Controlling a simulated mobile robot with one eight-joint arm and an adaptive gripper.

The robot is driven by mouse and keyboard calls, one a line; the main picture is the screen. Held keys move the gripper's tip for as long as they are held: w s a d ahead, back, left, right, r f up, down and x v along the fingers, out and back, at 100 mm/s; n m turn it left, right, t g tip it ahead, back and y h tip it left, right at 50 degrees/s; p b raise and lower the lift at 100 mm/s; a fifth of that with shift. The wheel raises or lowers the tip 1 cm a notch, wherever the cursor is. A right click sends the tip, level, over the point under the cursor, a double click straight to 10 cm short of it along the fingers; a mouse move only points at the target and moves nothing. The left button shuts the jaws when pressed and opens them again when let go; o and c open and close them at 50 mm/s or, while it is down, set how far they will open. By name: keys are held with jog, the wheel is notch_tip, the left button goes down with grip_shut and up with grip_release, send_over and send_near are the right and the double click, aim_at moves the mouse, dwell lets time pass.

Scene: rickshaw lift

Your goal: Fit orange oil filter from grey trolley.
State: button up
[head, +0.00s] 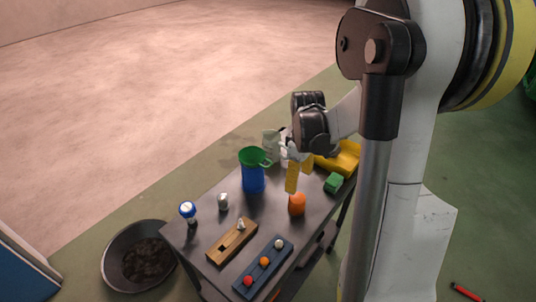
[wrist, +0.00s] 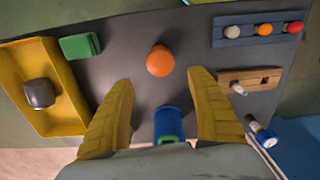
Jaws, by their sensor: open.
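The orange oil filter (head: 297,204) stands on the grey trolley (head: 207,254), near its right edge in the head view. In the wrist view the orange filter (wrist: 160,61) is seen from above as a round orange top, beyond and between my fingertips. My gripper (head: 298,177) is open, with its yellow fingers spread above the trolley, close to the filter. In the wrist view my gripper (wrist: 160,88) has nothing between its fingertips, and the filter appears apart from both fingers.
A blue jug with green rim (head: 253,172) stands left of my gripper. A green block (head: 333,183) and yellow tray (head: 342,158) lie to the right. A wooden block (head: 231,242), a blue rack (head: 263,267) with coloured balls and a white-blue bottle (head: 188,211) are in front. A round pan (head: 138,258) is on the floor.

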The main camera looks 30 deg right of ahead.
aim_at(298, 197)
jog(key=shift+s+f+b, duration=0.25)
jog(key=shift+f+b, duration=0.3)
jog(key=shift+f, duration=0.05)
notch_tip(298, 197, down, 9)
jog(key=b, duration=0.7)
jog(key=shift+w+r, duration=0.1)
jog(key=c, duration=1.2)
jog(key=shift+r+p, duration=2.75)
jog(key=shift+r, duration=0.85)
